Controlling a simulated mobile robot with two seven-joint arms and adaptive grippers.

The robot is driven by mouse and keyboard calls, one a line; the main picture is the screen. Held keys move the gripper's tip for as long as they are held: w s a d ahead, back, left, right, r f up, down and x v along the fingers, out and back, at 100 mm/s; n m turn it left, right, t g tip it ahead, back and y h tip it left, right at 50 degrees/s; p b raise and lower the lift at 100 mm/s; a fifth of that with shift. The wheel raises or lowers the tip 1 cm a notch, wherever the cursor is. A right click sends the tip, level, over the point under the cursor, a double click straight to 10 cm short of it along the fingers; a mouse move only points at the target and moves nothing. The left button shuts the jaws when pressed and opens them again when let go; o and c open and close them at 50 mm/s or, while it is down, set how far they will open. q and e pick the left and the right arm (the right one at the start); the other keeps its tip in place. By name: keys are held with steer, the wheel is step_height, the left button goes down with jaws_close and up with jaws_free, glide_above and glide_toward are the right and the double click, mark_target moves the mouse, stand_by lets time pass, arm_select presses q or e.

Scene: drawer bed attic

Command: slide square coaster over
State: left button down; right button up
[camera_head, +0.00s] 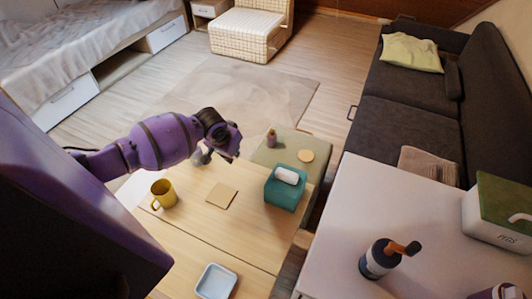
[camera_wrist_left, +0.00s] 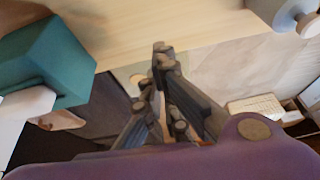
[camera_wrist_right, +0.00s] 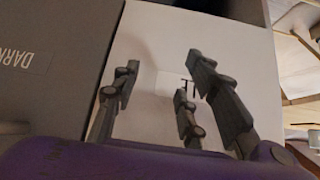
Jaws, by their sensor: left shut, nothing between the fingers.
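The square coaster (camera_head: 221,195) is a thin tan square lying flat on the light wooden table (camera_head: 190,233), between a yellow mug and a teal tissue box. I cannot identify it in either wrist view. My left gripper (camera_head: 203,157) is above the table's far side, beyond the coaster in the head view and apart from it. In the left wrist view its fingers (camera_wrist_left: 162,50) are together and empty. My right gripper (camera_wrist_right: 164,62) shows only in the right wrist view, fingers apart and empty, with a pale surface behind them.
The yellow mug (camera_head: 162,195) stands left of the coaster, the teal tissue box (camera_head: 281,195) right. A pale blue tray (camera_head: 216,281) is nearer. A green bench (camera_head: 268,155) holds a small bottle (camera_head: 271,138) and a round tan disc (camera_head: 306,156). A white table (camera_head: 420,205) stands at right.

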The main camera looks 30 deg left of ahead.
arm_select(q)
steer(key=f, duration=0.1)
steer(key=n, duration=0.1)
glide_toward(241, 172)
steer(key=shift+w+a+f+g+b, duration=0.1)
steer(key=shift+w+a+g+b, duration=0.15)
steer(key=shift+g+b, duration=0.2)
steer(key=b+x, duration=0.1)
steer(key=x, duration=0.4)
steer(key=shift+w+d+f, duration=0.1)
steer(key=shift+w+f, duration=0.15)
steer(key=shift+f, duration=0.05)
steer(key=s, duration=0.1)
steer(key=s+p, duration=0.1)
steer(key=s, duration=0.1)
steer(key=shift+d+r, duration=0.25)
steer(key=shift+r, duration=0.15)
steer(key=shift+s+f+p, duration=0.1)
steer(key=shift+s+p, duration=0.15)
steer(key=shift+p, duration=0.1)
steer(key=shift+s+d+f, duration=0.1)
steer(key=shift+s+f, duration=0.05)
arm_select(e)
steer(key=shift+s+f, duration=0.2)
steer(key=shift+s, duration=0.3)
